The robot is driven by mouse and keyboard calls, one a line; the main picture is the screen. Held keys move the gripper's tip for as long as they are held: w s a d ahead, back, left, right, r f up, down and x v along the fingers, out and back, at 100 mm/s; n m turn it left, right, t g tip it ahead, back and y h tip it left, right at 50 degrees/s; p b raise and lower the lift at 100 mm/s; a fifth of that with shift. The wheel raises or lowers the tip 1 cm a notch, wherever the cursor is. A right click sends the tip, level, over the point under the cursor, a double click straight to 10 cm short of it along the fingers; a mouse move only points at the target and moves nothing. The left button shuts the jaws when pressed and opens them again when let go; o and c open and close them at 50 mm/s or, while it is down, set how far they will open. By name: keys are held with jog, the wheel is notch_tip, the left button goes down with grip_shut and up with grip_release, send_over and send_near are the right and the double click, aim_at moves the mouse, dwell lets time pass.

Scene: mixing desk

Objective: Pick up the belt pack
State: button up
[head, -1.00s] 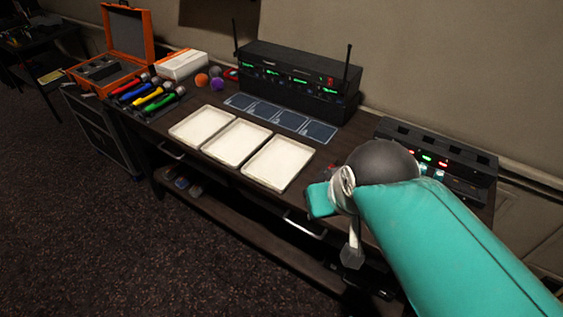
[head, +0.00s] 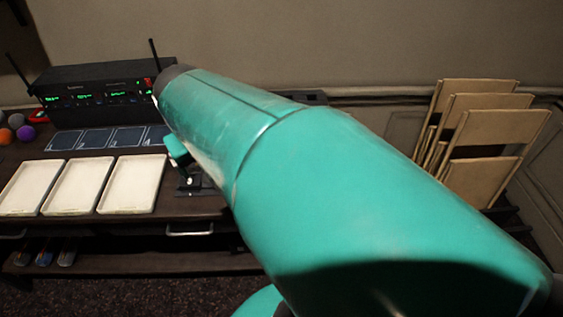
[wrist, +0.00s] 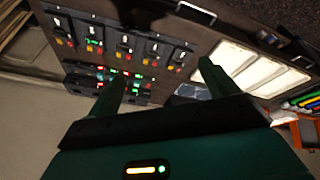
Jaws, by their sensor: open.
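I cannot tell which pack the task means. My gripper (wrist: 162,72) is open and empty, its left finger overlapping the charger in the picture and its right finger near the trays. In the head view my arm hides most of the charger and packs. Only part of my gripper (head: 176,149) shows there, beside the right tray.
Three white trays (head: 134,185) lie on the dark desk, with blue-grey cards (head: 100,139) behind them. A black receiver rack (head: 100,95) with antennas stands at the back. Coloured balls (head: 25,133) are at the left. Folded wooden chairs (head: 484,140) lean at the right wall.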

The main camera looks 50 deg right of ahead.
jog(key=w+d+f+m+g+y, duration=0.1)
jog(key=d+f+m+g, duration=0.15)
jog(key=d+f, duration=0.75)
jog(key=w+d+f+m+g+y, duration=0.15)
jog(key=d+m, duration=0.25)
jog(key=d, duration=1.5)
jog(key=shift+t, duration=0.4)
jog(key=f, duration=1.4)
jog(key=shift+s+a+f, duration=0.1)
jog(key=shift+a+f, duration=0.1)
jog(key=shift+f, duration=0.05)
jog(key=c, duration=1.1)
jog(key=shift+r, duration=0.1)
jog(key=shift+c, duration=0.2)
